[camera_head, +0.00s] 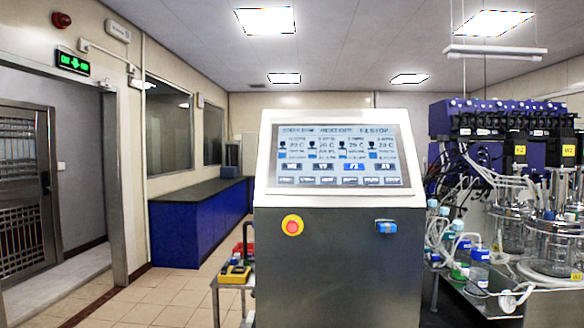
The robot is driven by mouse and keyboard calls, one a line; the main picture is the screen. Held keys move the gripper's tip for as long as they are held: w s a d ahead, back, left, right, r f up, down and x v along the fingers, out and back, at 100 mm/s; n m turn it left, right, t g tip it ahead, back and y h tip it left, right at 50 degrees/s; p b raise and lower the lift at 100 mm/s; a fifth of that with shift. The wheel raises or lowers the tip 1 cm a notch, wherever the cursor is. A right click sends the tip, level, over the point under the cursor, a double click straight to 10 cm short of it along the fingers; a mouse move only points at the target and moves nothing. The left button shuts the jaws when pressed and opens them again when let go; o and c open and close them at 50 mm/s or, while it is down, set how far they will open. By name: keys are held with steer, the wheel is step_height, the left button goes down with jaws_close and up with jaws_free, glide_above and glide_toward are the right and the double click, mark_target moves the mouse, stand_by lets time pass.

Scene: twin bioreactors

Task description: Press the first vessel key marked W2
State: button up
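The control console's touch screen (341,154) faces me, lit and tilted back slightly. It shows several vessel columns with temperature readings. Below them is a row of vessel keys. The third key from the left (353,167) is bright blue, and the others, such as the far-right key (383,168), look darker. The key lettering is too small to read surely, so I cannot tell which is W2. A yellow tag that seems to read W2 (568,150) is on the right-hand reactor. My gripper is not in view.
The grey console cabinet (338,262) carries a red emergency button (292,225) and a blue switch (386,227). Glass reactors (555,245) with tubing crowd the right side. A small cart (236,283) stands left of the console. Tiled floor (165,295) is clear farther left.

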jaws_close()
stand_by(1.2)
